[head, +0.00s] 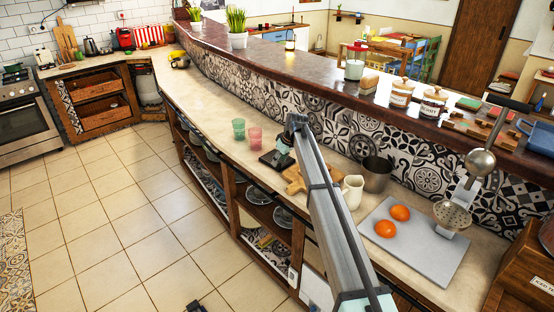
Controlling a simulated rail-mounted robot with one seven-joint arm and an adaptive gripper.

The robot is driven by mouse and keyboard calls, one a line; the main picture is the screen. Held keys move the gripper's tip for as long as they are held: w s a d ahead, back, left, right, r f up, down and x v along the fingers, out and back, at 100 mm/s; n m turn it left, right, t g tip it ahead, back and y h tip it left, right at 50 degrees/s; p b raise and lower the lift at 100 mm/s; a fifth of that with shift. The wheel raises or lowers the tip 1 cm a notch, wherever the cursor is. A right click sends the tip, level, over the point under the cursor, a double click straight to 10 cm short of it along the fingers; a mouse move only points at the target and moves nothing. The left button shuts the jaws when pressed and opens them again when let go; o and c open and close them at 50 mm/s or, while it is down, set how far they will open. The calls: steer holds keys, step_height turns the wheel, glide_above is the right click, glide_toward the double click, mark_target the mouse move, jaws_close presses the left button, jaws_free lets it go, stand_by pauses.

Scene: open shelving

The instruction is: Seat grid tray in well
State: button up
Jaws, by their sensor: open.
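My arm stretches from the bottom edge up over the counter.
Green (238,129) and pink (254,136) cups stand left of the gripper. A wooden board (294,181), white jug (351,191), metal pot (376,174) and grey board (433,258) with two oranges lie to the right. The raised bar ledge (325,79) runs behind.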

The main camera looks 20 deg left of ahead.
steer(key=shift+x, duration=1.15)
jaws_close()
steer(key=shift+r, duration=0.1)
